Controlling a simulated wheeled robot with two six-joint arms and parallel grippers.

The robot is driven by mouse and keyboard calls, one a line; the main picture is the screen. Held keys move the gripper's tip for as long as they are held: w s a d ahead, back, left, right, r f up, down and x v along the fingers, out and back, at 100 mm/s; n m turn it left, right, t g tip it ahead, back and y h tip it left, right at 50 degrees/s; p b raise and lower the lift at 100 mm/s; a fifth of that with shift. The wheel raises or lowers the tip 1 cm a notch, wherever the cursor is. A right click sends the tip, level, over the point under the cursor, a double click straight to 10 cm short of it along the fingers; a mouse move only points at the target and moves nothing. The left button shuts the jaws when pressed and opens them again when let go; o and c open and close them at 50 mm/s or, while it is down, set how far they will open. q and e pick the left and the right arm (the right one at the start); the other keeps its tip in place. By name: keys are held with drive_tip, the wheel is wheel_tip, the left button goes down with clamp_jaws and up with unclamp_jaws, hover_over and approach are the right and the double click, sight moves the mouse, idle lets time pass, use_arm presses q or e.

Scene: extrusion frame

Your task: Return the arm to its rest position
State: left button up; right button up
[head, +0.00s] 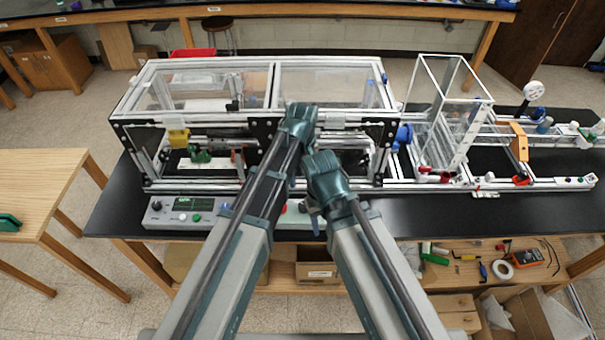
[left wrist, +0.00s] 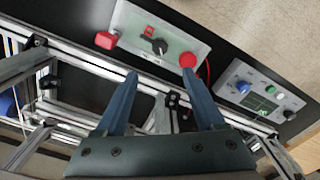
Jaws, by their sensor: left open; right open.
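My left gripper (head: 300,112) is the higher one in the head view. Its wrist is over the front rail of the extrusion frame (head: 275,62), and its fingers are hidden there. In the left wrist view the two blue-grey fingers of my left gripper (left wrist: 162,73) are spread apart with nothing between them. Beyond them are frame rails and a switch panel (left wrist: 130,32). My right gripper (head: 316,208) is lower and slightly right, in front of the frame over the black bench top. Its fingers are mostly hidden by its own wrist; no held object shows.
A grey control box (head: 180,212) with a green display sits front left; it also shows in the left wrist view (left wrist: 262,98). A clear box (head: 447,100) and a rail assembly (head: 545,182) stand right. The bench top (head: 450,215) is clear front right. A wooden table (head: 45,185) stands left.

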use_arm(q)
drive_tip(key=shift+a, duration=0.1)
drive_tip(key=s+a+m, duration=0.3)
drive_tip(key=s+a, duration=0.3)
drive_tip(key=a, duration=0.2)
drive_tip(key=s+a+m, duration=0.3)
drive_tip(key=s+a, duration=0.2)
drive_tip(key=a, duration=0.4)
drive_tip(key=s+d+f+m+y+b, duration=0.1)
drive_tip(key=s+d+f+m+b, duration=0.4)
drive_tip(key=d+f+b, duration=0.75)
wheel_tip(320, 180, down, 18)
drive_tip(key=s+n+b, duration=0.1)
drive_tip(key=s+b, duration=0.1)
drive_tip(key=b, duration=1.6)
drive_tip(key=shift+s+a, duration=0.3)
drive_tip(key=shift+s, duration=0.05)
drive_tip(key=shift+r, duration=0.2)
